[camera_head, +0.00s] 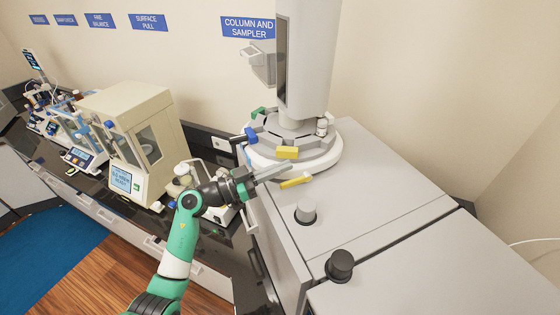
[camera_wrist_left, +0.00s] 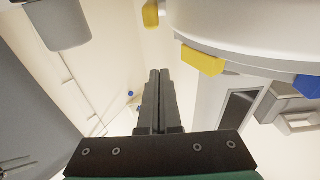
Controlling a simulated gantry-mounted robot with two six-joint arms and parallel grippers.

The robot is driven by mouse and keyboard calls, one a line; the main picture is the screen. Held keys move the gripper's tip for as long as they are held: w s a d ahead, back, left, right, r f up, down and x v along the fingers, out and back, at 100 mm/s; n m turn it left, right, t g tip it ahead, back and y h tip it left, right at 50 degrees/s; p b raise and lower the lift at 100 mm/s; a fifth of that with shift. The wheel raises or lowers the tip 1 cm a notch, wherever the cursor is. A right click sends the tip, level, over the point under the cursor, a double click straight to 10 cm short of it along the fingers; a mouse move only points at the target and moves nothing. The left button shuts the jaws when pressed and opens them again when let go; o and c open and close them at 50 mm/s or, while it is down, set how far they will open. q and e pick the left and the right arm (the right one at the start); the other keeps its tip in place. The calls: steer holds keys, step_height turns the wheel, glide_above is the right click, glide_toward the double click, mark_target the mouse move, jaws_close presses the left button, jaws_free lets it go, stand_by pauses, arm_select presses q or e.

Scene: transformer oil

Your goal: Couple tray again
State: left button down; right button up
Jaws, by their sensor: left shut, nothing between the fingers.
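The round tray (camera_head: 265,155), a grey and white carousel, sits on top of the grey cabinet below the tall white column. Its rim carries a yellow block (camera_head: 287,153), a blue block (camera_head: 250,136) and a green block (camera_head: 258,113). A separate yellow piece (camera_head: 296,182) is on the cabinet top just in front of the tray. My left gripper (camera_head: 286,172) is shut and empty, beside the tray's front edge and close to that yellow piece. In the left wrist view, the fingers (camera_wrist_left: 159,76) point past the tray's rim, with yellow block (camera_wrist_left: 203,60) to their right.
The white column (camera_head: 310,60) rises over the tray. A grey knob (camera_head: 306,211) and a black knob (camera_head: 340,264) stick up from the cabinet top, which is otherwise clear. A beige balance (camera_head: 130,135) stands left.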

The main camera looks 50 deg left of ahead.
arm_select(q)
steer(key=s+a+r+b, duration=0.2)
steer(key=s+a, duration=0.1)
steer(key=s, duration=0.6)
steer(key=shift+r, duration=0.25)
steer(key=shift+s, duration=0.1)
